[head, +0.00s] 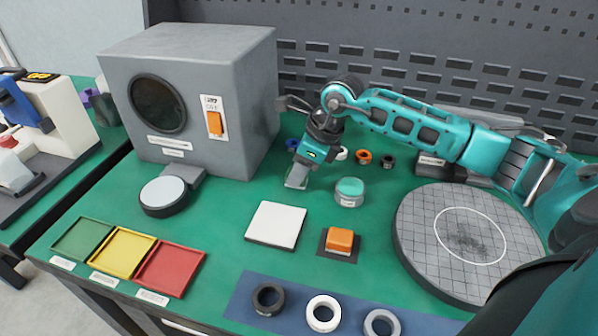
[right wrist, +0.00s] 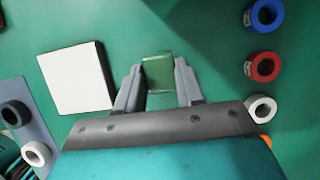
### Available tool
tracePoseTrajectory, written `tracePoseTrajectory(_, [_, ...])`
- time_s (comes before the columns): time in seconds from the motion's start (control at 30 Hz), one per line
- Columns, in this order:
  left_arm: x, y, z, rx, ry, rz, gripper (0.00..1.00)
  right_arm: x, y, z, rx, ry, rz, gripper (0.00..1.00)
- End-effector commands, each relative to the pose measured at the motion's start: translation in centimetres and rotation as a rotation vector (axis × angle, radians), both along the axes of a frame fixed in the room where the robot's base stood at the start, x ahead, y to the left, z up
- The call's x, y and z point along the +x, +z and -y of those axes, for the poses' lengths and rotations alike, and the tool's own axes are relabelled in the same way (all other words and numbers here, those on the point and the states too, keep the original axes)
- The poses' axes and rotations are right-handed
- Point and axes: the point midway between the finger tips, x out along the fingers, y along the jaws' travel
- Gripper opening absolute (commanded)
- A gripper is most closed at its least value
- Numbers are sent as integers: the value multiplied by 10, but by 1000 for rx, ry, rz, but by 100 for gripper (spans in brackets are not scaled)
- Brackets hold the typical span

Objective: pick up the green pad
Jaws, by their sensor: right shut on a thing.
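The green pad (right wrist: 158,73) shows in the right wrist view as a small, slightly see-through green block between my right gripper's fingers. My right gripper (right wrist: 158,84) is shut on it, one grey finger on each side. In the head view my right gripper (head: 297,178) points down over the green table, behind the white square plate and left of the teal-lidded jar. The pad is hard to make out there between the fingers. I cannot tell whether it touches the table. My left gripper is not in view.
A white plate (head: 275,224), jar (head: 349,193) and orange block (head: 339,240) stand nearby. A grey box machine (head: 190,90) is behind left. Green (head: 82,238), yellow (head: 123,252) and red (head: 170,268) trays lie front left. A round gridded disc (head: 420,235) is right. Several rings lie around.

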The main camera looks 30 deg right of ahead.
Motion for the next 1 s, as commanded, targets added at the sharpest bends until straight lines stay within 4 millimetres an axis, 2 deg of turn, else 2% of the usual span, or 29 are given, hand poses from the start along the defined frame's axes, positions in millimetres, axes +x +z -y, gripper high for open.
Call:
tracePoseTrajectory(0.17, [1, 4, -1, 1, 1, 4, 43, 1, 26, 0, -1, -1, 6, 8])
tracePoseTrajectory(0.27, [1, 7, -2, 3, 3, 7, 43, 2, 50, 1, -1, 0, 9, 8])
tracePoseTrajectory(0.5, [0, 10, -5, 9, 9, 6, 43, 1, 121, 0, -1, 0, 9, 8])
tracePoseTrajectory(0.7, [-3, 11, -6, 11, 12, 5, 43, 1, 167, 0, 1, 1, 6, 8])
tracePoseTrajectory(0.83, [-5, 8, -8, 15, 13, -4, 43, 1, 185, 0, 0, 0, 5, 8])
tracePoseTrajectory(1.0, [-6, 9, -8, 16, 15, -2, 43, 0, 194, 0, 1, 0, 2, 8])
